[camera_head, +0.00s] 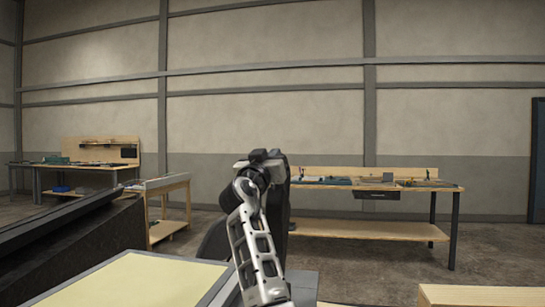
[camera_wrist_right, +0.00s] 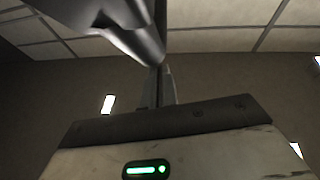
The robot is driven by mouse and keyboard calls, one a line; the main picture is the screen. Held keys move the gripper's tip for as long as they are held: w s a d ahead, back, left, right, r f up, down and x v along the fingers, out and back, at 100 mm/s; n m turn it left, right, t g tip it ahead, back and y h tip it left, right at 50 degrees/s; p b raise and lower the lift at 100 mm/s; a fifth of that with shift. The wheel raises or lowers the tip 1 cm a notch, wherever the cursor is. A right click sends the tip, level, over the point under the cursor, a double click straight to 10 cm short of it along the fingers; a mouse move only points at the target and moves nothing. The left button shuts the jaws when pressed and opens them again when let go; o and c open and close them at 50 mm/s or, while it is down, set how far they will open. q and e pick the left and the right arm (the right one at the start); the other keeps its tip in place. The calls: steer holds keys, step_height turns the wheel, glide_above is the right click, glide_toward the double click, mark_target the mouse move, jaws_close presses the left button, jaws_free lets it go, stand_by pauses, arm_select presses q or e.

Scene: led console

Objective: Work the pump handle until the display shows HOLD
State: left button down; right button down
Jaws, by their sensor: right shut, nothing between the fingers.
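My right arm rises from the bottom middle of the head view, and its gripper end (camera_head: 262,158) is up in front of the far bench; the fingers are hard to make out there. In the right wrist view the fingers of my right gripper (camera_wrist_right: 161,88) are together, shut and empty, pointing up. A dark, shiny rounded bar (camera_wrist_right: 132,35) crosses the top of that view near the fingertips. I cannot tell whether it is the pump handle or whether it touches them. No readable display shows in either view. My left gripper is not in view.
A dark sloped unit (camera_head: 75,245) stands at the left, beside a pale yellow grey-edged panel (camera_head: 135,280) at the bottom. A wooden bench with tools (camera_head: 370,230) stands at the back, another bench (camera_head: 85,165) at the far left. A wooden edge (camera_head: 480,295) shows at the bottom right.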

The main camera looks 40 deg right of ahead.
arm_select(q)
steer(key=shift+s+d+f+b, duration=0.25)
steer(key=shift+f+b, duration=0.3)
steer(key=shift+b, duration=0.6)
arm_select(e)
steer(key=s+a+r, duration=0.1)
steer(key=s+a, duration=0.4)
steer(key=a, duration=0.6)
steer(key=shift+s+a+r, duration=0.2)
steer(key=shift+s+r, duration=0.15)
steer(key=shift+r, duration=0.05)
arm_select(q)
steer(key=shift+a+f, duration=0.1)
